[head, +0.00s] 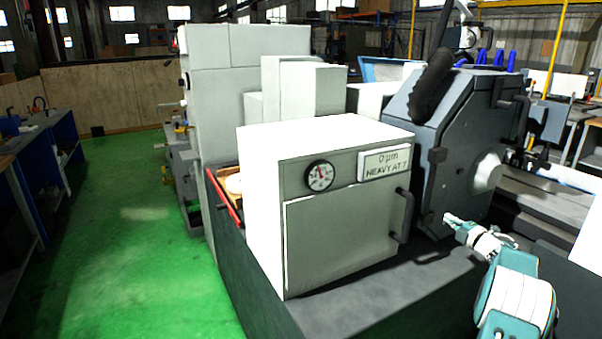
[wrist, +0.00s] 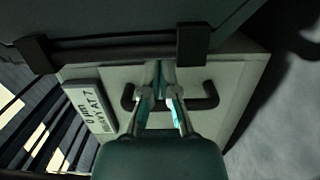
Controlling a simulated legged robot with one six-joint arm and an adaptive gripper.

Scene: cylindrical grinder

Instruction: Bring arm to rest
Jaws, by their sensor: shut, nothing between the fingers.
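My gripper (head: 449,218) is at the lower right of the head view, at the end of my teal and white arm. It is shut and empty. It points left, toward the grey cabinet (head: 335,235) with a dark door handle (head: 404,215). In the head view a gap shows between fingertips and handle. In the wrist view my gripper (wrist: 160,80) overlaps the middle of the handle (wrist: 209,101); depth there is hard to tell. The cabinet door looks closed.
A dial gauge (head: 319,176) and a label plate (head: 384,162) are on the cabinet front. A dark grey machine housing (head: 465,150) stands close behind my gripper. The dark machine bed (head: 370,300) lies below. The green floor (head: 130,240) is clear at left.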

